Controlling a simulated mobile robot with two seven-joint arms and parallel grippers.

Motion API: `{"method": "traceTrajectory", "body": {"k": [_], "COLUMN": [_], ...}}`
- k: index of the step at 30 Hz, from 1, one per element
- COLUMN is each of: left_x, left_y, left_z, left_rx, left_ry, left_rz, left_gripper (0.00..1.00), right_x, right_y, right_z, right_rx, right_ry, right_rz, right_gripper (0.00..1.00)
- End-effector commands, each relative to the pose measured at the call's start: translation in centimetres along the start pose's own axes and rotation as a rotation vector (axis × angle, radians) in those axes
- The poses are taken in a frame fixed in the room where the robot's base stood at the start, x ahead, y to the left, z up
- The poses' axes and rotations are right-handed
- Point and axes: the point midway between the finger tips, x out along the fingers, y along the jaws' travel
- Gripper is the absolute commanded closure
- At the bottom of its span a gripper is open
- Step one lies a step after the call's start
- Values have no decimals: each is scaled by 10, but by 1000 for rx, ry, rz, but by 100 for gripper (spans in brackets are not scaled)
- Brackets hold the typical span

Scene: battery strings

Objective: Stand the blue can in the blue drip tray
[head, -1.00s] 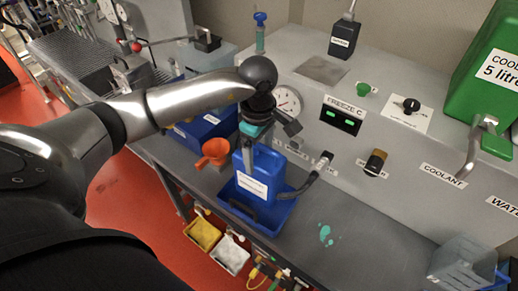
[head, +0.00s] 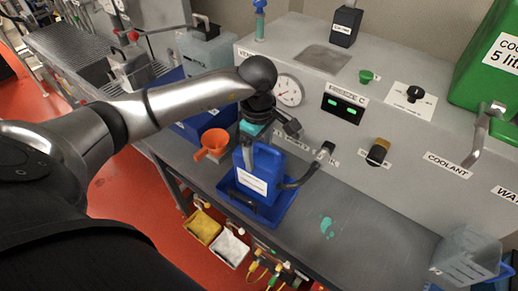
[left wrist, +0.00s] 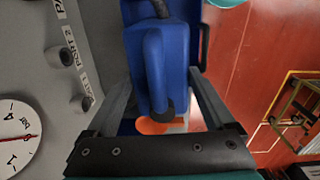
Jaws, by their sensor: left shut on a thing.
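The blue can (head: 266,168), with a white label, is upright in the head view. It is within the outline of the blue drip tray (head: 286,204) on the grey bench. I cannot tell whether its base touches the tray floor. My left gripper (head: 258,150) comes down from above and is shut on the can. In the left wrist view the can (left wrist: 177,55) sits between the two fingers (left wrist: 162,95), with its handle facing the camera. The can hides much of the tray. My right gripper is not in view.
Yellow (head: 203,227) and white (head: 230,248) bins hang below the bench edge. The bench right of the tray is mostly clear, with a teal spill (head: 326,227).

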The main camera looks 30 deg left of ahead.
Motion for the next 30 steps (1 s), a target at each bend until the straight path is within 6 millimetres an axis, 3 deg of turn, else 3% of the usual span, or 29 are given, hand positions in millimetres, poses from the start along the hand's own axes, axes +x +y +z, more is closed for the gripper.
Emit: {"method": "traceTrajectory", "body": {"k": [19,20,23,30], "left_x": [8,8,8,11], "left_y": [2,2,2,-2], "left_z": [0,0,0,0], "left_rx": [-1,-1,-1,0], "left_ry": [-1,-1,-1,1], "left_rz": [9,9,7,-5], "left_gripper": [100,10,0,0], "right_x": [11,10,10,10], "right_y": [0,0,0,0], "right_z": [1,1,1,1], "right_rx": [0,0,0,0], "right_ry": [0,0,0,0], "right_rz": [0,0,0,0], "right_gripper": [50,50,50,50]}}
